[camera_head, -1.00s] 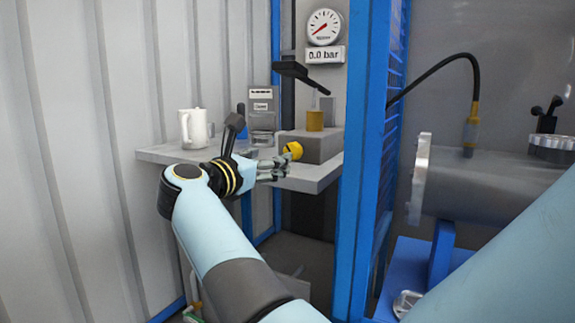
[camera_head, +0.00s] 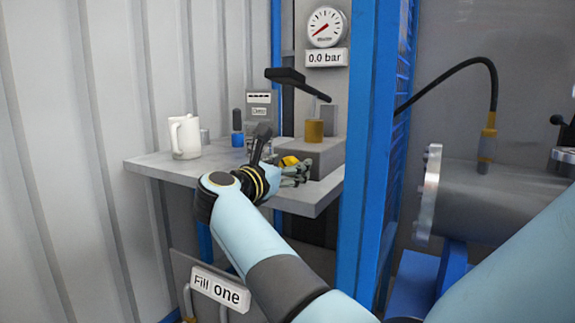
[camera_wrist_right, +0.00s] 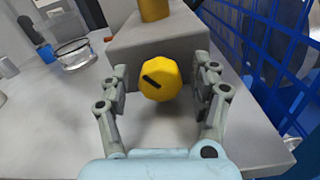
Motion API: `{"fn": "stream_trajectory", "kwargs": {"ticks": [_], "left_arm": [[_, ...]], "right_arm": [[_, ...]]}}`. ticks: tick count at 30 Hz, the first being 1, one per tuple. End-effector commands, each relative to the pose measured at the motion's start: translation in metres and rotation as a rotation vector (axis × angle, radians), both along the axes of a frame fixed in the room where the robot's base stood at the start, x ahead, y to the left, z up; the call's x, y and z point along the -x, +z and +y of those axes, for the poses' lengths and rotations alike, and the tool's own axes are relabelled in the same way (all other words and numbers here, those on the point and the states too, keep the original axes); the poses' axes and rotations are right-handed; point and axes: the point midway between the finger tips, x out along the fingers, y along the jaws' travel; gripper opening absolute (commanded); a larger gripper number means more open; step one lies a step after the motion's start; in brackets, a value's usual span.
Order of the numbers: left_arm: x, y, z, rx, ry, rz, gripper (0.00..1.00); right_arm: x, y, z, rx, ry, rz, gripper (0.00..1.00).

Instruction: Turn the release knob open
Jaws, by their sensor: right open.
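The yellow release knob (camera_head: 289,160) sits on the front of a grey block on the shelf, partly hidden by my right gripper (camera_head: 296,174) in the head view. In the right wrist view the knob (camera_wrist_right: 164,79) is faceted, with a dark diagonal mark on its face. My right gripper (camera_wrist_right: 160,88) is open, one finger on each side of the knob, with visible gaps between. The fingers do not appear to touch it. My left gripper is not in view.
The grey block (camera_head: 320,152) carries a brass cylinder (camera_head: 314,131) below a black lever (camera_head: 285,76). A white mug (camera_head: 186,138) stands left on the shelf (camera_head: 160,165). A gauge (camera_head: 326,27) reads 0.0 bar. A blue post (camera_head: 368,160) stands close right of the shelf.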

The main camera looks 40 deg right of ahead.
Motion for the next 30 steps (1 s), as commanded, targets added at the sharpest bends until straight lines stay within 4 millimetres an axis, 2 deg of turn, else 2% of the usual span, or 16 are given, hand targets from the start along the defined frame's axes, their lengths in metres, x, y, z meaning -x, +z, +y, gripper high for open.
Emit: {"fn": "stream_trajectory", "kwargs": {"ticks": [2, 13, 23, 30], "left_arm": [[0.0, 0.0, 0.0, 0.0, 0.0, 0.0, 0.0], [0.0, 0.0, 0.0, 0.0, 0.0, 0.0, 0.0], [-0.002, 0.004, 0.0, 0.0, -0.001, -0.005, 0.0], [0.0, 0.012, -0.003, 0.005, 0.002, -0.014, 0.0]], "right_arm": [[0.0, 0.0, 0.0, 0.0, 0.0, 0.0, 0.57], [0.0, 0.0, 0.0, 0.0, 0.0, 0.0, 0.09], [0.0, 0.002, 0.0, 0.019, 0.0, 0.042, 0.08], [-0.001, 0.004, 0.001, 0.074, 0.0, 0.177, 0.08]]}}
